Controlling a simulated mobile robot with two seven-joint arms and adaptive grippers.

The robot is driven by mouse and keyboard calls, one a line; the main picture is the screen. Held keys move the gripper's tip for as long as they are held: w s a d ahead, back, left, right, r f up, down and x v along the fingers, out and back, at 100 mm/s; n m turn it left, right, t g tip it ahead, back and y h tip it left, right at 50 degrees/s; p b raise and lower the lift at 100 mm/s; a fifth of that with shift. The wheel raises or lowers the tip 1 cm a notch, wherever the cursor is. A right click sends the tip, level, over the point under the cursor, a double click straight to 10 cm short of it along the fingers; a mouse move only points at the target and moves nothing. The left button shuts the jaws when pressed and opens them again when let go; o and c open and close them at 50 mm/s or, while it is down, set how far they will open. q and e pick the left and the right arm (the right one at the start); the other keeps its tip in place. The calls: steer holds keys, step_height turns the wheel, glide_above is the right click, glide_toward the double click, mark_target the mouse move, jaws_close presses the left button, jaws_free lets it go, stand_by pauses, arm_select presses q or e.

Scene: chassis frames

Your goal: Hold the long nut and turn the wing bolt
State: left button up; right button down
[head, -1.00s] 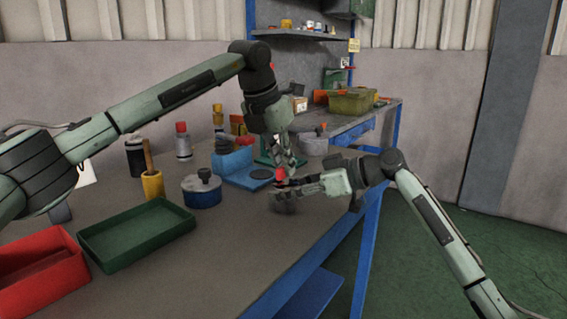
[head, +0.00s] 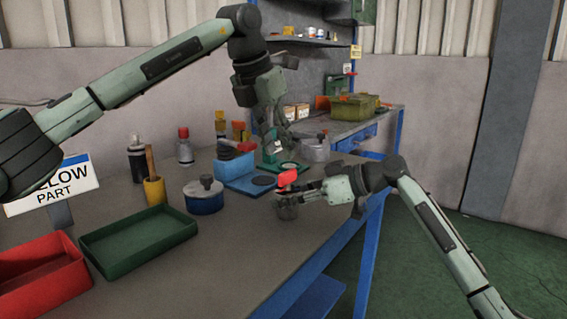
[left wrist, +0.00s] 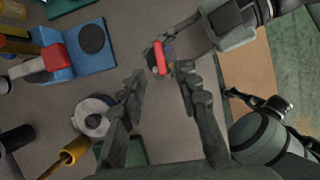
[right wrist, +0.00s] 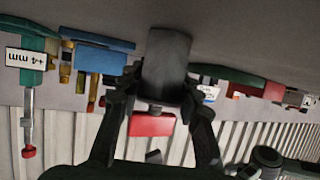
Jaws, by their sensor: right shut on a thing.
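The grey long nut (head: 288,209) is held upright by my right gripper (head: 298,190), near the front edge of the bench. In the right wrist view the nut (right wrist: 166,60) is a dark grey cylinder between the fingers. The wing bolt with its red wing (head: 287,178) is on top of the nut; the wing also shows in the left wrist view (left wrist: 160,57). My left gripper (head: 277,147) is above and behind the wing bolt. Its fingers are spread and empty, with the red wing seen beyond the gap between them. How deep the bolt sits is hidden.
A blue fixture (head: 238,180) with a dark disc stands just left of the nut. A blue round tin (head: 205,202), yellow cup (head: 154,192), green tray (head: 137,238) and red bin (head: 45,280) lie farther left. The bench front between tray and nut is clear.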

arm_select(q)
steer(key=v, duration=0.5)
steer(key=shift+r, duration=0.1)
arm_select(e)
steer(key=c, duration=1)
jaws_free()
steer(key=shift+d, duration=0.1)
